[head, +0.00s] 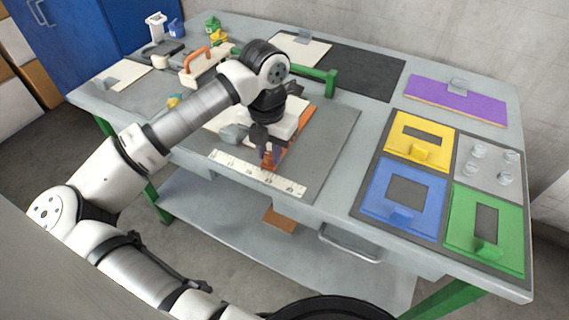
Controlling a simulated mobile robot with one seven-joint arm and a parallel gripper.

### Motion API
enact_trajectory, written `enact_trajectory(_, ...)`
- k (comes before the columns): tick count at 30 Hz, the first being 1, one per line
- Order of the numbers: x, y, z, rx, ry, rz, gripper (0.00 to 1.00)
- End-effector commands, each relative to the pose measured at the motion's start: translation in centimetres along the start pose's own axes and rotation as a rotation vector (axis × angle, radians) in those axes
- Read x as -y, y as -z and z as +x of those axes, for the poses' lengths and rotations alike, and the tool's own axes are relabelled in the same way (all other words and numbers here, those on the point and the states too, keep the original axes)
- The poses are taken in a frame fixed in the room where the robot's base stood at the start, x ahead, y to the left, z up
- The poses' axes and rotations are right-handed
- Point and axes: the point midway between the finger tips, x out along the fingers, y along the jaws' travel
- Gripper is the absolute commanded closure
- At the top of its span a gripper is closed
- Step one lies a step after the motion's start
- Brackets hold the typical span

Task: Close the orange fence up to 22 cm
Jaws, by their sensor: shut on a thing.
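The orange fence (303,119) shows partly behind my gripper, above the dark grey mat (335,140) on the workbench. Its near end (273,163) shows as an orange-red part close to the ruler. My gripper (268,155) points down and is shut on the orange fence near this end; the fingertips are small and partly hidden. A white ruler (255,173) with dark marks lies along the mat's front edge, just in front of my gripper. Its figures are too small to read. My arm and wrist hide much of the fence's middle.
A green bar (318,76) stands behind my wrist. A white box with an orange handle (205,66) is at the back left. Yellow (420,135), blue (402,197) and green (487,232) framed plates lie at right, with a purple board (456,100) behind.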

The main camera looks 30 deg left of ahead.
Motion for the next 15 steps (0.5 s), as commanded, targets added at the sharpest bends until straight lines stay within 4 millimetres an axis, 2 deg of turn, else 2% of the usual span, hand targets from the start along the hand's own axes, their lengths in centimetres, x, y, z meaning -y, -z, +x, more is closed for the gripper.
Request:
enact_trajectory(10,-0.37,-0.04,-0.11,0.003,0.001,0.0,1.0)
enact_trajectory(11,-0.36,-0.04,-0.11,0.003,0.001,0.001,0.76)
enact_trajectory(15,-0.35,-0.03,-0.1,0.003,0.001,0.001,0.58)
